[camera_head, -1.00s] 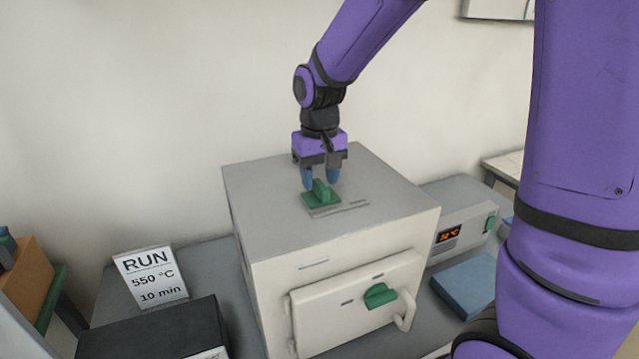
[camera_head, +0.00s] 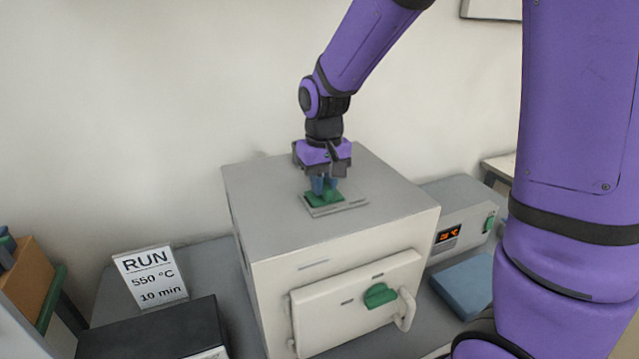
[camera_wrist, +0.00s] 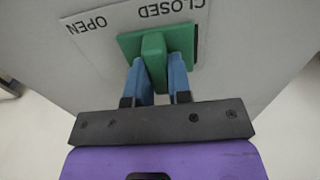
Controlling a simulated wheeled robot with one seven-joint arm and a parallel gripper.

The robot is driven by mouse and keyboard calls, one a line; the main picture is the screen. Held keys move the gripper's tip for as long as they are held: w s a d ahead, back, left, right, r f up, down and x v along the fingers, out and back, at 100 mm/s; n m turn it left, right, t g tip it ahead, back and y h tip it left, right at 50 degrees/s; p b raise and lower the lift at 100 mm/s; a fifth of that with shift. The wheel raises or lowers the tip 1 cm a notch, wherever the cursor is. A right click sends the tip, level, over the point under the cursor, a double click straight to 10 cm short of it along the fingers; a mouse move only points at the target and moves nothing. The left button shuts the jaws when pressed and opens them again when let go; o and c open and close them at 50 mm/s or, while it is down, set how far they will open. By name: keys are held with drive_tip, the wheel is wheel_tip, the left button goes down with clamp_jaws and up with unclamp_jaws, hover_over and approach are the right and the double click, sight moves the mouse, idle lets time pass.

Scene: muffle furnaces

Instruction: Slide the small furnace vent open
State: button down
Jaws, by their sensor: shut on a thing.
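The small furnace (camera_head: 270,223) is a pale box with a grey top. Its green vent slider (camera_head: 313,198) sits on a plate on the top. In the wrist view the vent slider (camera_wrist: 128,44) lies near the CLOSED end of the label plate (camera_wrist: 107,20), with OPEN to the picture's left. My gripper (camera_head: 324,187) points straight down onto the slider. In the wrist view the blue fingers of my gripper (camera_wrist: 160,70) are on both sides of the slider's raised green grip, shut on it. The fingers hide part of the slider in the head view.
The front door has a green knob (camera_head: 379,294) and a pale handle. A display unit (camera_head: 462,215) and a blue pad (camera_head: 465,284) stand at the right. A RUN 550 °C 10 min sign (camera_head: 150,277) and a dark box (camera_head: 160,332) stand at the left.

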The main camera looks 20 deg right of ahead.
sight(343, 192)
drive_tip(key=shift+d, duration=2.25)
drive_tip(key=c, duration=1)
unclamp_jaws()
drive_tip(key=shift+d, duration=0.15)
drive_tip(key=shift+c, duration=0.2)
wheel_tip(343, 192, up, 11)
drive_tip(key=s+r+t, duration=0.2)
drive_tip(key=s, duration=0.8)
drive_tip(key=s+d+r+t, duration=0.1)
drive_tip(key=s+r+t, duration=0.1)
drive_tip(key=s, duration=0.9)
drive_tip(key=shift+s+d+r+t, duration=0.15)
drive_tip(key=shift+s+r+t, duration=0.15)
drive_tip(key=shift+t, duration=0.3)
